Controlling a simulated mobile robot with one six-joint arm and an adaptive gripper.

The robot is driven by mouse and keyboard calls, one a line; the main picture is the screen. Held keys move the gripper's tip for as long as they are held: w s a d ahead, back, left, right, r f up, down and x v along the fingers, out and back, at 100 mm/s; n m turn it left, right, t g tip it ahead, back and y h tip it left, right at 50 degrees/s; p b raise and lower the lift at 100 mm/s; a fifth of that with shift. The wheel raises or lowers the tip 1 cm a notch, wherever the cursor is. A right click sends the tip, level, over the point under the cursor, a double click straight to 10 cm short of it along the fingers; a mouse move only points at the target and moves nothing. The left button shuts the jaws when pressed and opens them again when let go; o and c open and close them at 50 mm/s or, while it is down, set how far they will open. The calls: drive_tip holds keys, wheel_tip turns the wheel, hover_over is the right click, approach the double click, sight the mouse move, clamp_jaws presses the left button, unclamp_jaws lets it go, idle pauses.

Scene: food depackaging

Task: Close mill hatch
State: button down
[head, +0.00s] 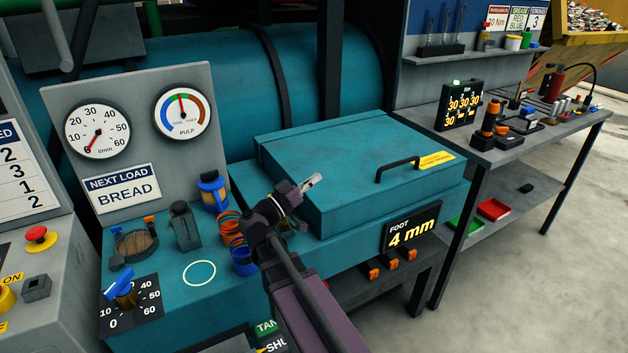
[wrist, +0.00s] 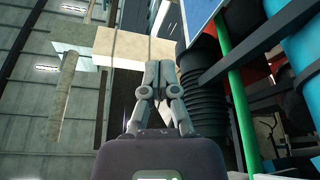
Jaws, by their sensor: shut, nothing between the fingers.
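The mill hatch (head: 325,165) is a teal lid with a black bar handle (head: 397,168) and a yellow label on its top right. It lies flat on the teal mill housing and looks down; I cannot tell whether it is latched. My gripper (head: 313,181) is shut and empty, in front of the left part of the lid in the head view, left of the handle. I cannot tell whether it touches the lid. In the wrist view my gripper's fingers (wrist: 158,75) are together and point up toward the ceiling; the hatch does not show there.
Left of the hatch is a panel with two gauges (head: 97,130), a "BREAD" sign (head: 124,188), a blue knob (head: 122,294) and orange coils (head: 231,227). A "4 mm" display (head: 411,232) is on the front. A grey workbench (head: 530,140) with tools stands right. Open floor lies at lower right.

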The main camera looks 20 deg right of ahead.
drive_tip(key=w+b+v, duration=0.1)
drive_tip(key=b+v, duration=0.2)
drive_tip(key=v, duration=0.6)
drive_tip(key=shift+a, duration=0.5)
drive_tip(key=shift+s+f, duration=0.1)
drive_tip(key=shift+s, duration=0.05)
